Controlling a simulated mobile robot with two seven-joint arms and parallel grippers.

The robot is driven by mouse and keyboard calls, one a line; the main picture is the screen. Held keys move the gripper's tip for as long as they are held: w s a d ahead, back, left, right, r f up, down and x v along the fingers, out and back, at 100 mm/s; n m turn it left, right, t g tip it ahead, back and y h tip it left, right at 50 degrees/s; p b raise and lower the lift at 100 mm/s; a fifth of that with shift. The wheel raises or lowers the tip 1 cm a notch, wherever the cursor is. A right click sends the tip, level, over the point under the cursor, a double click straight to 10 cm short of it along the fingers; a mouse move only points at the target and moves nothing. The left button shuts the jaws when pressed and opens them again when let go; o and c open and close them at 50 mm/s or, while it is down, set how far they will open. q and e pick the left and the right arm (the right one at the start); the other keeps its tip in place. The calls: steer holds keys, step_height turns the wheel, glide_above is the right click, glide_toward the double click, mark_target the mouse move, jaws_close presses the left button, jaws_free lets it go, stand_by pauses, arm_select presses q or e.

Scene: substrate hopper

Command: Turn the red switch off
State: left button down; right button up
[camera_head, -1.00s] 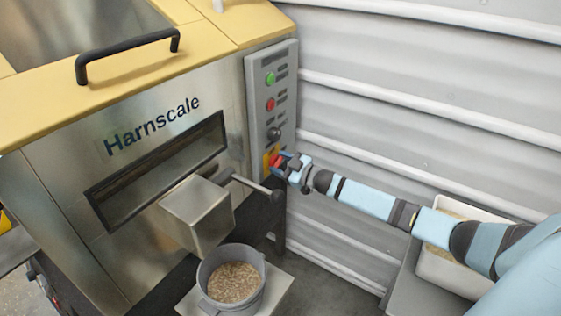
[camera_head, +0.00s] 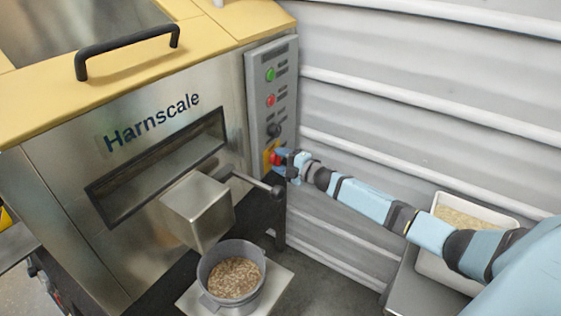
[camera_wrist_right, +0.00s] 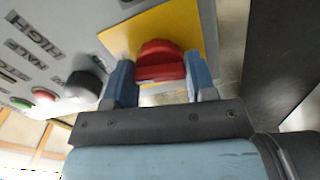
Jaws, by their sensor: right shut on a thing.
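The red switch (camera_wrist_right: 162,62) is a red knob on a yellow plate (camera_wrist_right: 125,33) at the low end of the grey control panel (camera_head: 258,95). In the head view the red switch (camera_head: 276,158) is partly hidden by my right gripper (camera_head: 283,162). In the right wrist view my right gripper (camera_wrist_right: 160,80) has its two blue fingers on either side of the knob, closed on it. My left gripper is not in either view.
A black knob (camera_head: 274,131), a red button (camera_head: 270,101) and a green button (camera_head: 270,75) sit above the switch. A black-tipped lever (camera_head: 255,185) sticks out close to my right gripper. A bucket of grain (camera_head: 208,290) stands below the spout (camera_head: 197,212).

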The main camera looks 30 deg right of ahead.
steer(key=shift+n, duration=1.1)
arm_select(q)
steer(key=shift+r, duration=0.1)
arm_select(e)
steer(key=o, duration=0.9)
steer(key=shift+s, duration=0.1)
